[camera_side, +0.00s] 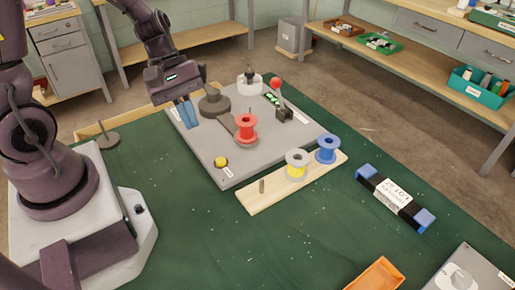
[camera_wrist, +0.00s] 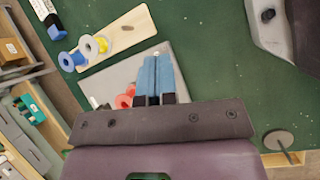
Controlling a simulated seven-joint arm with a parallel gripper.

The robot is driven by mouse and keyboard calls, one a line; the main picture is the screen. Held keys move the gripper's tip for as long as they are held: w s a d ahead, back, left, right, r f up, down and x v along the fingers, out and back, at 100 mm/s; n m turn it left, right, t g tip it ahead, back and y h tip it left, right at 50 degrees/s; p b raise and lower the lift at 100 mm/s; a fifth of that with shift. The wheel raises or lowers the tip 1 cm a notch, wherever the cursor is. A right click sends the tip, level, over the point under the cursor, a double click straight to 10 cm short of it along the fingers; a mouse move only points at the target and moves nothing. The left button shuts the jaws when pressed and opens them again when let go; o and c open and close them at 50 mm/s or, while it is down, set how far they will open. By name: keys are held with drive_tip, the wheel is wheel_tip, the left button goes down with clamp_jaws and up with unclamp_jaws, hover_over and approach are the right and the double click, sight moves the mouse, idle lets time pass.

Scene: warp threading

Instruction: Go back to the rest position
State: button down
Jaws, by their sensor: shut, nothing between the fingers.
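My gripper (camera_side: 187,114) hangs over the left edge of the grey plate, its two blue fingers together and empty. In the wrist view its blue fingers (camera_wrist: 157,70) point away over the plate, side by side. A red spool (camera_side: 246,127) stands upright on the plate, at the end of a dark arm, to the right of my gripper and apart from it. In the wrist view the red spool (camera_wrist: 124,100) is partly hidden behind my fingers. Whether the fingertips touch the plate I cannot tell.
The grey plate (camera_side: 202,158) also bears a yellow button (camera_side: 220,162) and a red-knobbed lever (camera_side: 276,85). A wooden board (camera_side: 248,199) holds a yellow-and-white spool (camera_side: 297,163) and a blue spool (camera_side: 327,148). A labelled blue-ended block (camera_side: 396,197) lies to the right.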

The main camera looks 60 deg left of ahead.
drive_tip(key=s+r+m+t+y, duration=0.2)
drive_tip(key=r+m+y, duration=0.1)
drive_tip(key=r+m, duration=0.4)
drive_tip(key=s+r+m+t+y, duration=0.3)
drive_tip(key=r+m, duration=0.4)
drive_tip(key=r, duration=0.2)
drive_tip(key=shift+d+m, duration=0.3)
drive_tip(key=shift+s, duration=0.1)
